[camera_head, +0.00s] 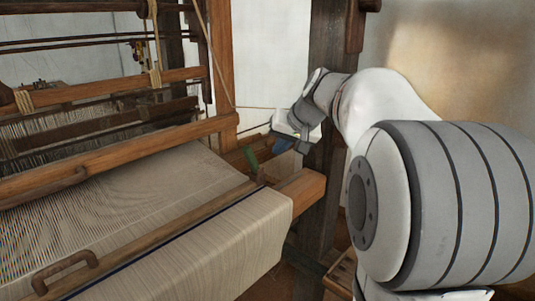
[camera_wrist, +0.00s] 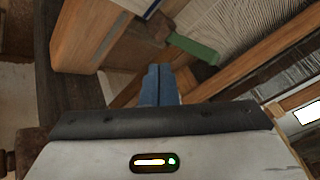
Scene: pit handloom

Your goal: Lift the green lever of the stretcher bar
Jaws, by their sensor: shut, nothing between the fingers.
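In the wrist view the green lever (camera_wrist: 194,46) shows just beyond my fingertips, slightly up and to the right. My gripper (camera_head: 277,146) is shut and empty, with its blue fingers to the right of the lever in the head view. The closed blue fingers also show in the wrist view (camera_wrist: 158,72). A small gap shows between the fingertips and the lever there. I cannot tell the exact depth between them.
Woven cloth (camera_head: 150,195) stretches over the loom and wraps the front beam (camera_head: 300,188). A wooden beater beam (camera_head: 120,158) crosses behind the lever. A dark upright post (camera_head: 328,150) stands close behind my gripper. A curved handle (camera_head: 66,270) lies at the lower left.

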